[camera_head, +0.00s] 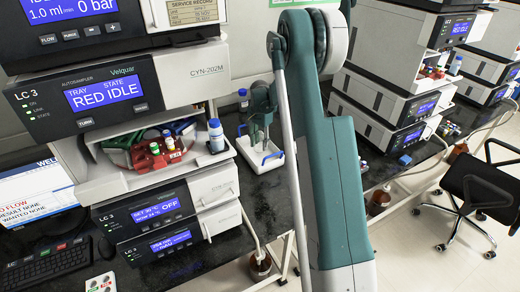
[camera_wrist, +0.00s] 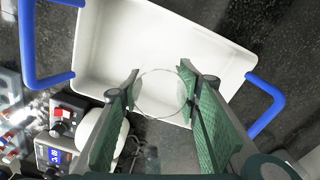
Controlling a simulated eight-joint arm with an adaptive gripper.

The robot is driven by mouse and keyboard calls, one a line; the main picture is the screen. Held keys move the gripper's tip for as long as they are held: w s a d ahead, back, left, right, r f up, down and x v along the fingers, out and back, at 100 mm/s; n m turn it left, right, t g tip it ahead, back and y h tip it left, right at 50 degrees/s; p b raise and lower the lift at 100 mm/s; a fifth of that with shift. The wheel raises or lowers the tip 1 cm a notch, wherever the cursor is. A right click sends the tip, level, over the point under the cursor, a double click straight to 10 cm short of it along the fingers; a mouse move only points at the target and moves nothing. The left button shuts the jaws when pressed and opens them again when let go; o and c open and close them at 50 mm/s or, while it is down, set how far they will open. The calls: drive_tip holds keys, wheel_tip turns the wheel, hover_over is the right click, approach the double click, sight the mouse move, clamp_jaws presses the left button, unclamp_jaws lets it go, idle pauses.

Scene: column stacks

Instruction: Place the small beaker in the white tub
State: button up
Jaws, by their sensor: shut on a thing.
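The white tub (camera_wrist: 150,30) has blue handles and fills the upper part of the wrist view. In the head view the tub (camera_head: 276,170) stands on the dark bench, right of the left instrument stack. The small beaker (camera_wrist: 160,97) is clear glass, and its round rim shows between my green-padded fingers. My gripper (camera_wrist: 160,78) is shut on it. In the wrist view the beaker overlaps the tub's lower wall. In the head view my gripper (camera_head: 260,122) is low over the tub and the beaker cannot be made out there. Its height above the tub floor is unclear.
The left instrument stack (camera_head: 165,85) has an open bay with a blue-capped bottle (camera_head: 215,136) and coloured racks. More instruments (camera_head: 385,100) stand at right. My arm hides the bench in the middle.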

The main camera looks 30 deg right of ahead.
sight(260, 148)
drive_tip(key=shift+f, duration=1.8)
drive_tip(key=shift+f+b, duration=0.15)
drive_tip(key=shift+b, duration=0.2)
drive_tip(key=o, duration=0.9)
wheel_tip(260, 148, up, 12)
drive_tip(key=p, duration=0.1)
drive_tip(key=shift+r+p, duration=0.2)
drive_tip(key=shift+p, duration=0.2)
